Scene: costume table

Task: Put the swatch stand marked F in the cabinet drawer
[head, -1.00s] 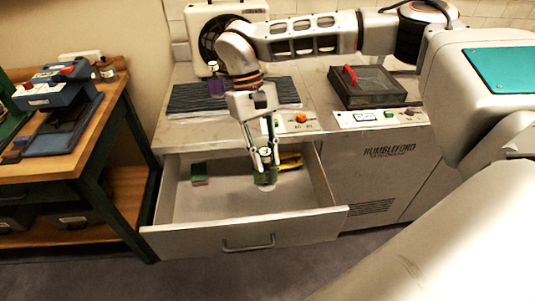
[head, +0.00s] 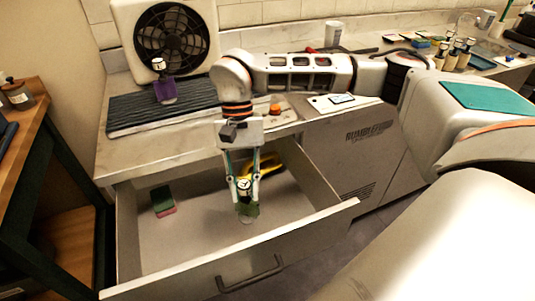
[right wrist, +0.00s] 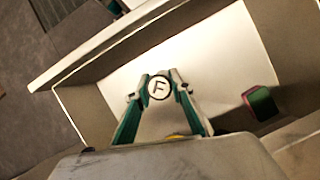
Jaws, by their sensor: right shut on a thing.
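The swatch stand marked F has a round white top with a black F, clear in the right wrist view (right wrist: 159,88), and a green swatch below, seen in the head view (head: 248,210). My right gripper (head: 244,187) points down and is shut on this stand's top. The stand is upright inside the outline of the cabinet drawer (head: 190,276), which is pulled open. I cannot tell whether its base touches the drawer floor. The drawer also shows in the right wrist view (right wrist: 215,60). My left gripper is not in view.
A green-and-pink sponge (head: 162,200) lies at the drawer's left, and a yellow thing (head: 264,163) lies at its back right. A purple swatch stand (head: 165,90) stands on the dark ribbed mat (head: 125,112) before a fan (head: 172,40). The drawer's middle floor is clear.

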